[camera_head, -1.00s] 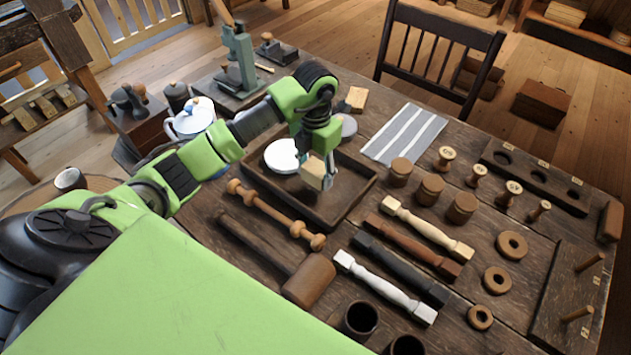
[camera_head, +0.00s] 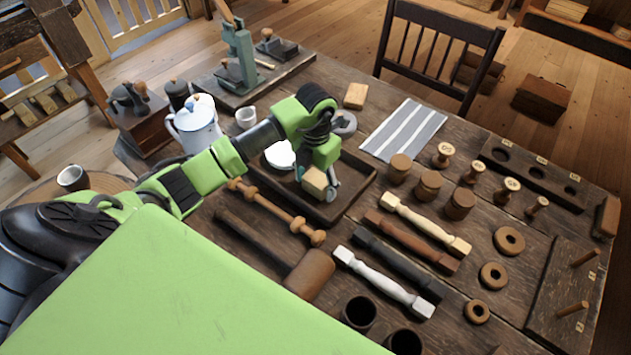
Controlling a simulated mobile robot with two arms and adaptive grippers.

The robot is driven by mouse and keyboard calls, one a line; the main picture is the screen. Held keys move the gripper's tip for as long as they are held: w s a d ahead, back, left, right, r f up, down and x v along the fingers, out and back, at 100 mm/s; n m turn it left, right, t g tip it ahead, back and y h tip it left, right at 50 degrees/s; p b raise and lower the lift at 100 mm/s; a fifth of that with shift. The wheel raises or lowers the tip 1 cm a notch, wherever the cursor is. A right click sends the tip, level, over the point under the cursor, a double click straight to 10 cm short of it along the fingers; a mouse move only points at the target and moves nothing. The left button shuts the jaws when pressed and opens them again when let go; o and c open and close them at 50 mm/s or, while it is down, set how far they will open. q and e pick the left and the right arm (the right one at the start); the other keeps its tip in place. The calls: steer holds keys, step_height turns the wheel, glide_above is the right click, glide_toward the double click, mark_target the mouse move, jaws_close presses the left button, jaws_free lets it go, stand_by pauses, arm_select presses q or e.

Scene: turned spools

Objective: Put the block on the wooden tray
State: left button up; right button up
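The wooden tray (camera_head: 352,184) is dark and shallow, with a raised rim, and lies in the middle of the table. A white round dish (camera_head: 281,155) is in its far left part, partly behind my arm. My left gripper (camera_head: 324,188) points down over the tray's near right part. It appears shut on a pale wooden block (camera_head: 314,182), with a finger visible at the block's right side. I cannot tell whether the block touches the tray floor. My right gripper is not in view.
Another pale block (camera_head: 356,95) lies on the table behind the tray. A striped cloth (camera_head: 404,131) lies to the right. A turned spindle (camera_head: 275,208) and a mallet (camera_head: 309,274) lie in front and left. Several spools, rings and spindles crowd the right side.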

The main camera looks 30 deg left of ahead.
mark_target(315, 179)
arm_select(q)
steer(key=shift+r, duration=0.25)
step_height(315, 179, up, 10)
steer(key=shift+r+b, duration=0.2)
steer(key=shift+b, duration=0.5)
steer(key=shift+r, duration=0.7)
